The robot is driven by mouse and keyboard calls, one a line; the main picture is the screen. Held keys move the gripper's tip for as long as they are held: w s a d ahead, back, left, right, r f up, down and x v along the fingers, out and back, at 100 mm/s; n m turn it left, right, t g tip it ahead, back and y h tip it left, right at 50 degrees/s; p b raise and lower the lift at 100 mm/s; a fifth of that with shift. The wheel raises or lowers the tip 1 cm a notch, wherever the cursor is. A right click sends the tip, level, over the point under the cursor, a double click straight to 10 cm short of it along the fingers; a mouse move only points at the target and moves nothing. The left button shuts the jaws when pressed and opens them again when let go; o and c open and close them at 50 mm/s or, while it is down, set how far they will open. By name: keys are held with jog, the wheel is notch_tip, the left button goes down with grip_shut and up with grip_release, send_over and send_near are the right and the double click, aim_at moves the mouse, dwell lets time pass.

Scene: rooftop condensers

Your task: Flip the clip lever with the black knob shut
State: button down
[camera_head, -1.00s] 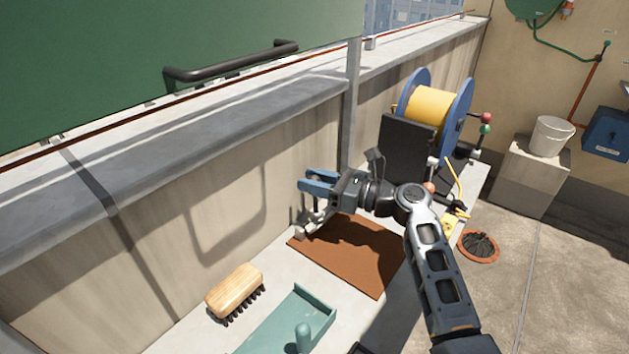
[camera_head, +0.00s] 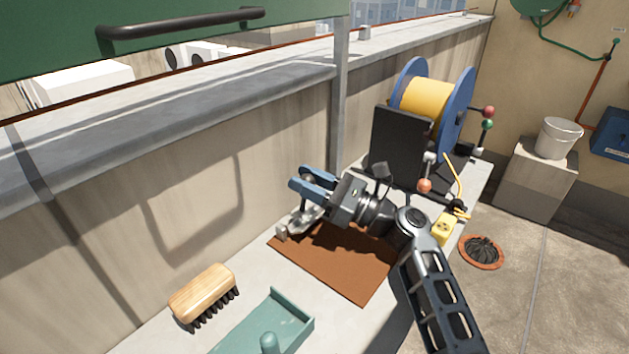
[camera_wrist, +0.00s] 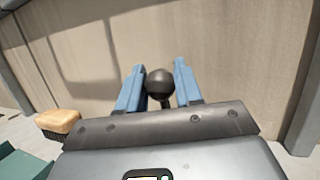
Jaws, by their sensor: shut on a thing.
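My gripper (camera_head: 298,177) reaches left over the back edge of the brown mat, close to the wall, in the head view. In the wrist view, its two blue fingers (camera_wrist: 160,68) stand on either side of a round black knob (camera_wrist: 160,83) and are shut on it. A short dark stem shows under the knob. A grey metal clip (camera_head: 297,224) sits below the fingers at the mat's back left edge. The knob cannot be made out in the head view, and the lever's angle is mostly hidden by the gripper.
The brown mat (camera_head: 335,268) lies under my arm. A wooden brush (camera_head: 204,290) and a teal tray (camera_head: 297,328) are nearer. Right of my gripper stand a black panel (camera_head: 396,148), a yellow cable reel (camera_head: 428,97) and levers with red, green and orange knobs. The wall is close behind.

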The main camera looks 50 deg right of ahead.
jog(key=c, duration=0.8)
grip_release()
jog(key=v, duration=0.8)
jog(key=shift+b, duration=0.45)
jog(key=shift+c, duration=0.5)
